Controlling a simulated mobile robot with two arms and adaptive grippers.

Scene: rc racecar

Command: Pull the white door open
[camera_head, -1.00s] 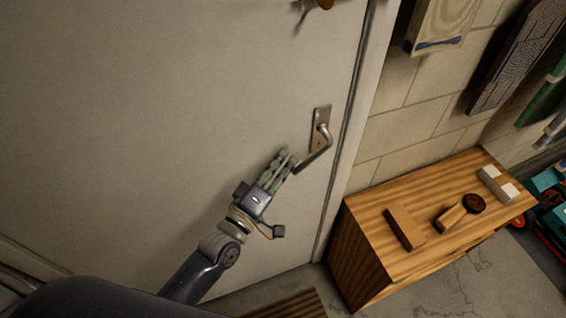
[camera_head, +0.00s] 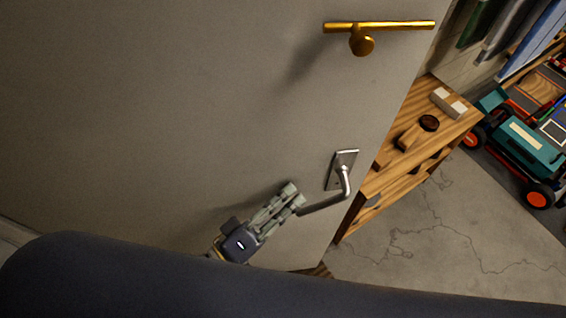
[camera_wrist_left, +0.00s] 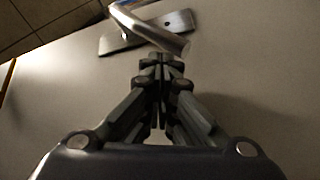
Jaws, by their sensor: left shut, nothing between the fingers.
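The white door (camera_head: 180,110) fills the left and middle of the head view, looking greyish. It stands ajar, its free edge covering the frame and part of the wooden bench. Its silver lever handle (camera_head: 344,185) is near that edge and also shows in the wrist view (camera_wrist_left: 150,25). My left gripper (camera_head: 293,197) is shut and empty, its fingertips right by the lever's free end. In the wrist view the fingertips (camera_wrist_left: 162,60) are just below that end; I cannot tell whether they touch. My right gripper is not in view.
A gold latch with a knob (camera_head: 362,40) is on the door above the handle. The wooden bench (camera_head: 385,180) with wooden pieces on top stands beyond the door edge. A teal toy car (camera_head: 525,150) is farther right. The cracked concrete floor (camera_head: 430,240) is clear.

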